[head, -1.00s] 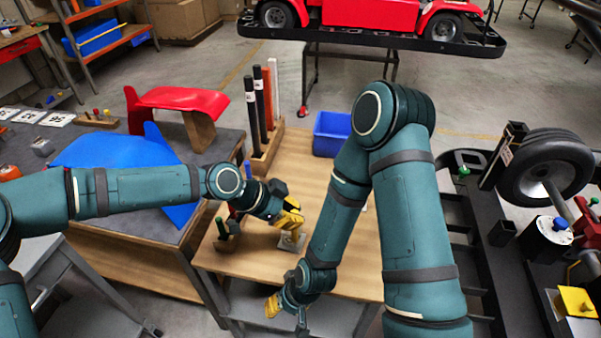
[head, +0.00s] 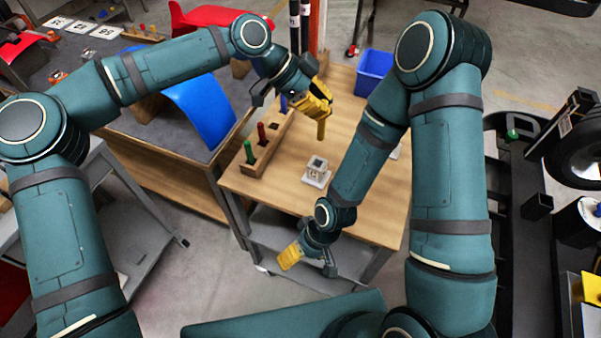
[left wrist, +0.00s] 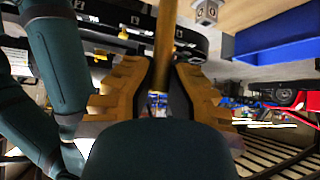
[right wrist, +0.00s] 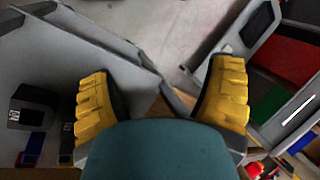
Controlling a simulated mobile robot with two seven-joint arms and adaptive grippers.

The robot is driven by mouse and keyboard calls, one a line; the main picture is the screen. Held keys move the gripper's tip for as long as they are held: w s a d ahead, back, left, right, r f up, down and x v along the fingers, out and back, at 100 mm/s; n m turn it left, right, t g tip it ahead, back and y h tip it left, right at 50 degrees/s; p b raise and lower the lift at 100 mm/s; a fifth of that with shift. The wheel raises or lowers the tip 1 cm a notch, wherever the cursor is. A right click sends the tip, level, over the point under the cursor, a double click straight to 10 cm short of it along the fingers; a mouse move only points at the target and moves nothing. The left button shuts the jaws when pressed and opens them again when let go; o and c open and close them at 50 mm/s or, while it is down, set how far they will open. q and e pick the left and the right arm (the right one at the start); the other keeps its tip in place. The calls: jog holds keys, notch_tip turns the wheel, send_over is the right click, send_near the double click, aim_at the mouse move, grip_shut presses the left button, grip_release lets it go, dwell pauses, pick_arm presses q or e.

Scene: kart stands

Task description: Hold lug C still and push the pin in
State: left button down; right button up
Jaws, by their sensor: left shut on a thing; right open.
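A small pale lug block (head: 317,168) with a dark hole in its top sits on a white base on the wooden table. Its letter is too small to read in the head view. My left gripper (head: 318,103) is shut on a brass-yellow pin (head: 321,129), which hangs down roughly upright, above and apart from the lug. The pin also shows between the fingers in the left wrist view (left wrist: 164,45). My right gripper (head: 290,257) is open and empty, low at the table's near edge and apart from the lug. It also shows in the right wrist view (right wrist: 162,100).
A wooden rack (head: 264,150) with green, red and blue-topped pins stands left of the lug on the table (head: 292,197). A blue bin (head: 374,70) is at the back. A dark kart frame (head: 512,200) stands to the right. The tabletop around the lug is clear.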

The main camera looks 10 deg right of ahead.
pick_arm(q)
jog(key=shift+s+a+r, duration=0.1)
pick_arm(e)
jog(key=s+n+g+h, duration=0.2)
jog(key=s+n+g, duration=0.1)
jog(key=s+n, duration=0.2)
jog(key=n+t+h, duration=1.1)
jog(key=n+t, duration=0.3)
jog(key=n, duration=0.6)
send_near(314, 173)
jog(key=shift+s+f, duration=0.15)
jog(key=shift+s, duration=0.35)
jog(key=shift+w+t, duration=0.25)
jog(key=shift+t, duration=0.15)
jog(key=x, duration=1.1)
jog(key=shift+w+d+f, duration=0.15)
jog(key=shift+w+d, duration=0.05)
